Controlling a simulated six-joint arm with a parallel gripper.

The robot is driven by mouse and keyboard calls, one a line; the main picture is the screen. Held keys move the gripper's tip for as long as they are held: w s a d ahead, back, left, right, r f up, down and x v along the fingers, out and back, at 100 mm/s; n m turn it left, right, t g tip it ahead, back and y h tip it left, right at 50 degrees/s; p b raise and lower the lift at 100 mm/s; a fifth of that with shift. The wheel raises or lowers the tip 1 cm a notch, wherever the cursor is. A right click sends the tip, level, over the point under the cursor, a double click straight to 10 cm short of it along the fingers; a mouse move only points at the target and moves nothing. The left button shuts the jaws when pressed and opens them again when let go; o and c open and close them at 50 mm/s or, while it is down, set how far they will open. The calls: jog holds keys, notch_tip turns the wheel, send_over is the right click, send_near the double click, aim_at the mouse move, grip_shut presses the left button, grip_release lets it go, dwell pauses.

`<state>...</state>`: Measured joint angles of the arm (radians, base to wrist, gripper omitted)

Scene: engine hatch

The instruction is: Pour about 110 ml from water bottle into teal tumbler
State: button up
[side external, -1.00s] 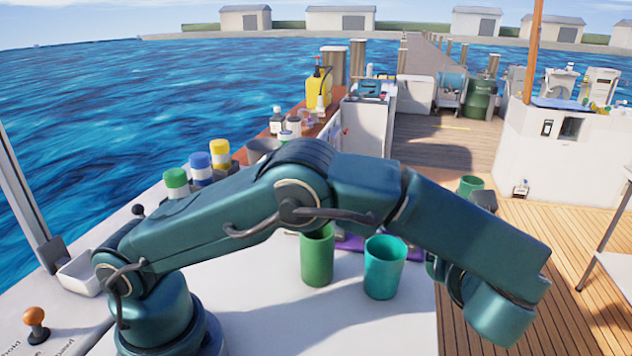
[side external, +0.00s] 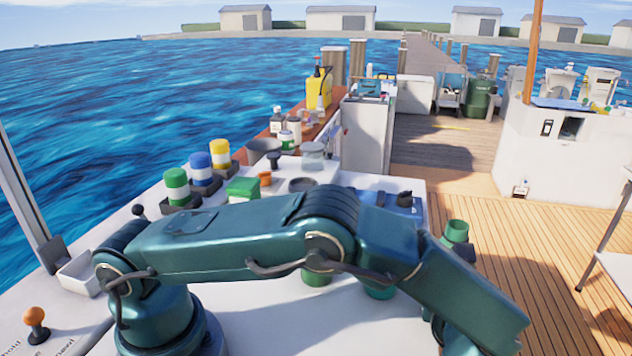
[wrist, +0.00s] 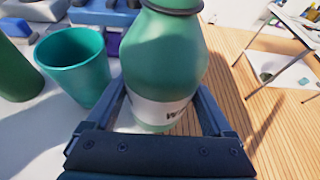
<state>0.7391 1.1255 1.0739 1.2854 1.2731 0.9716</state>
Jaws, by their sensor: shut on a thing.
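The water bottle (wrist: 170,55) is green with a white band and partly hidden lettering. My gripper (wrist: 162,108) is shut on its lower part, one finger on each side. The bottle looks about upright; its top is cut off in the wrist view. A green piece of it (side external: 456,231) shows behind my arm in the side view. The teal tumbler (wrist: 75,62) stands upright on the table, left of the bottle and apart from it. In the side view my arm hides all but a sliver of the teal tumbler (side external: 380,292).
A dark green cup (wrist: 15,72) stands left of the teal tumbler, and its lower part shows in the side view (side external: 316,278). A blue case (side external: 395,203) lies behind. Several capped jars (side external: 200,170) and a green box (side external: 242,189) line the table's left back. Wooden deck lies right.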

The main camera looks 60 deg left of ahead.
jog(key=shift+r, duration=0.1)
jog(key=shift+r+n+h, duration=0.15)
jog(key=shift+n+h, duration=0.45)
jog(key=shift+a+r+n+t+h, duration=0.1)
jog(key=shift+n+t+h, duration=0.4)
jog(key=shift+n+h, duration=0.35)
jog(key=shift+s+a+r+n+t+h, duration=0.1)
jog(key=shift+r+n+t+h, duration=0.25)
jog(key=shift+r+n, duration=0.35)
jog(key=shift+d+r+n+t+h, duration=0.25)
jog(key=shift+r+n+h, duration=0.3)
jog(key=shift+r, duration=0.2)
jog(key=shift+w+d+f+n+h, duration=0.15)
jog(key=shift+d+f+n+h, duration=0.1)
jog(key=shift+f, duration=0.3)
jog(key=shift+w+d+f+n+h, duration=0.15)
jog(key=shift+f+n, duration=0.1)
jog(key=shift+f, duration=0.25)
jog(key=shift+w+d+r+n+t, duration=0.15)
jog(key=shift+d+r+n+t, duration=0.05)
jog(key=shift+n+t, duration=0.25)
jog(key=shift+w+d+r+n+t+h, duration=0.1)
jog(key=shift+d+r+n+t+h, duration=0.15)
jog(key=shift+r+n+t+h, duration=0.35)
jog(key=shift+a+r+n, duration=0.25)
jog(key=shift+r+n, duration=0.2)
jog(key=shift+r, duration=0.3)
